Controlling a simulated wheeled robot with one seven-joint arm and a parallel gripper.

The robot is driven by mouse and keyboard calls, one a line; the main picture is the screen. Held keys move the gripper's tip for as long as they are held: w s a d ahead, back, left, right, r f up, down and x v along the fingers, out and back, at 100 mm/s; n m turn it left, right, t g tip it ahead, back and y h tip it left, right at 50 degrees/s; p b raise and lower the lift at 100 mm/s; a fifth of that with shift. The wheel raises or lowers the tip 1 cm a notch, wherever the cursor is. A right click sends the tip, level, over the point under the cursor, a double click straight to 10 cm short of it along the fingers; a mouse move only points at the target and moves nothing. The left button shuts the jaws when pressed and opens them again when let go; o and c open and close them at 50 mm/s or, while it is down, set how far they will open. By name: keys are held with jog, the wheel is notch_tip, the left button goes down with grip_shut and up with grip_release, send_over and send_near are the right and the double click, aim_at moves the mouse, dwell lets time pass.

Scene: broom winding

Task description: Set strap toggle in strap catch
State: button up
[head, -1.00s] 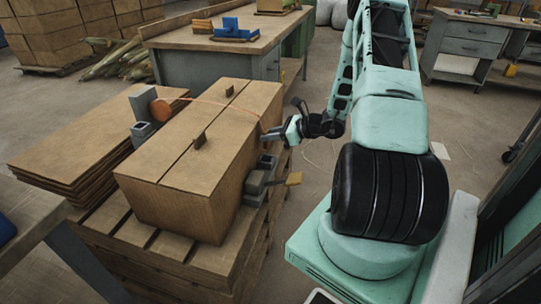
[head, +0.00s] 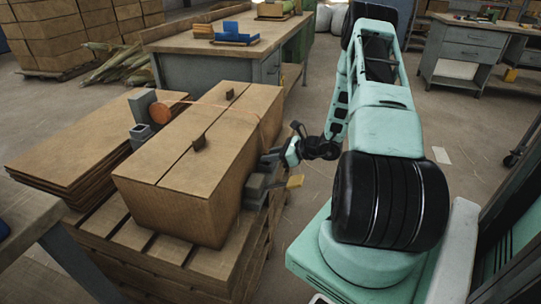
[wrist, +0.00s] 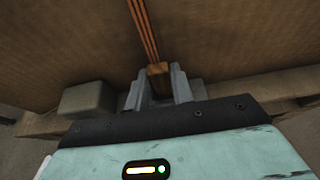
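The orange strap (head: 215,104) runs from a round orange disc (head: 160,111) across the carton's top and down its right side. It comes down the carton wall in the wrist view (wrist: 142,28), ending at the brown strap toggle (wrist: 158,69). The toggle sits between two grey prongs; my gripper (head: 276,157) appears shut on it. The toggle is too small to make out in the head view. The grey strap catch (head: 256,186) is on the carton's right side, close below my gripper. I cannot tell whether toggle and catch touch.
The carton (head: 190,185) stands on a wooden pallet (head: 150,245), with flat cardboard sheets (head: 70,150) to its left. Two dark tabs stand on the carton's top. A grey block (wrist: 88,98) lies left of the toggle.

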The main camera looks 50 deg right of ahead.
jog(key=o, duration=0.3)
jog(key=shift+r, duration=0.1)
jog(key=shift+r, duration=0.2)
jog(key=p+v, duration=0.1)
jog(key=v, duration=1.1)
jog(key=shift+p, duration=0.4)
